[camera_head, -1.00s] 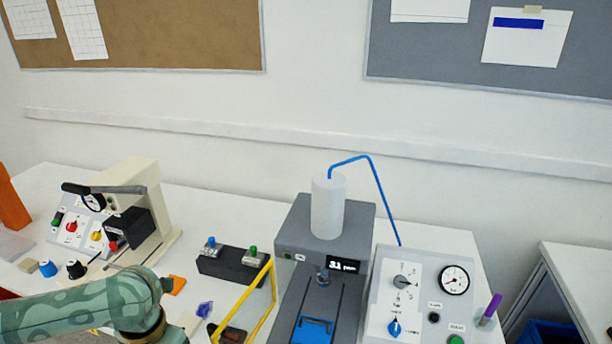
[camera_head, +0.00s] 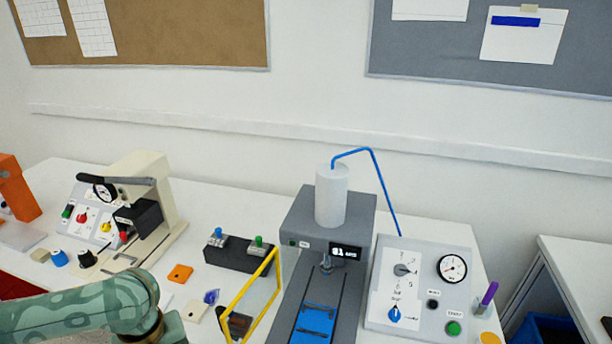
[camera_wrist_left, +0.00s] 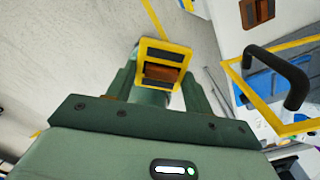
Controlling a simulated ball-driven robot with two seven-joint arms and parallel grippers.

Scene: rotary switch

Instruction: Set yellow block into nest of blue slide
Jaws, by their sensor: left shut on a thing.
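In the left wrist view my left gripper (camera_wrist_left: 163,78) is shut on a yellow block (camera_wrist_left: 178,50), which has dark slots and a brown part in its face. The fingers lie on both sides of it. The blue slide (camera_head: 314,322) is in the grey machine at the bottom centre of the head view, partly cut off by the frame edge. Its nest cannot be made out clearly. In the head view only my left arm shows at lower left; its gripper is out of frame. My right gripper is not in view.
A yellow-framed guard (camera_head: 247,298) stands left of the slide; its black handle (camera_wrist_left: 292,80) shows in the wrist view. A control panel (camera_head: 420,285) with dials is right of the machine. A black switch box (camera_head: 238,256) and an orange piece (camera_head: 180,273) lie left.

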